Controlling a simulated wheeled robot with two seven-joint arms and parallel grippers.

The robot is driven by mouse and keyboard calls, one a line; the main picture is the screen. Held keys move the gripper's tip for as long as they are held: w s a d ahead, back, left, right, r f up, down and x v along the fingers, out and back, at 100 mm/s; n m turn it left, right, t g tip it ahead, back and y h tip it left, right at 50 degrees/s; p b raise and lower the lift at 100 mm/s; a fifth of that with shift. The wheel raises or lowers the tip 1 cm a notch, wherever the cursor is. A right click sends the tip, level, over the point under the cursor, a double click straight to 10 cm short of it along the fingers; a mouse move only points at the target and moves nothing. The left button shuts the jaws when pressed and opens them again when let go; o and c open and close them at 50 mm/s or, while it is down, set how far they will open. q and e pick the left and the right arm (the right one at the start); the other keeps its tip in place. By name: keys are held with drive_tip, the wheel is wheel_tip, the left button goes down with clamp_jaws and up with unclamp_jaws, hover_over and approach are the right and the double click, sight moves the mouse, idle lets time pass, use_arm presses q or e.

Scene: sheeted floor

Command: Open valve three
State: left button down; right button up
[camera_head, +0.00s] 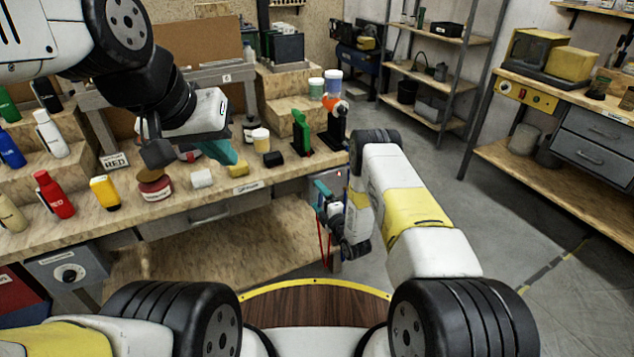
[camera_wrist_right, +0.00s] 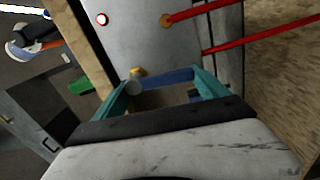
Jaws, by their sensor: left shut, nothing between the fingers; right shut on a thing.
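My right gripper (camera_head: 327,203) is at the grey panel on the right end of the workbench. In the right wrist view its teal fingers (camera_wrist_right: 163,92) are shut around a blue bar-like handle (camera_wrist_right: 172,76), with a grey round end and a brass-coloured fitting beside it. Two red bars (camera_wrist_right: 210,11) run from the grey panel (camera_wrist_right: 130,30); in the head view they hang below the gripper (camera_head: 324,240). I cannot read any valve number. My left gripper (camera_head: 215,152) is shut and empty above the workbench, among the items there.
The workbench (camera_head: 130,222) holds several bottles, including a red bottle (camera_head: 53,195) and a yellow one (camera_head: 105,193), plus jars and a green item (camera_head: 301,132). A side bench (camera_head: 535,165) and shelving (camera_head: 440,80) stand to the right. The floor between is clear.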

drive_tip(key=shift+d, duration=0.1)
drive_tip(key=shift+f, duration=0.1)
idle(0.3)
drive_tip(key=o, duration=2)
drive_tip(key=shift+c, duration=0.2)
drive_tip(key=v, duration=0.8)
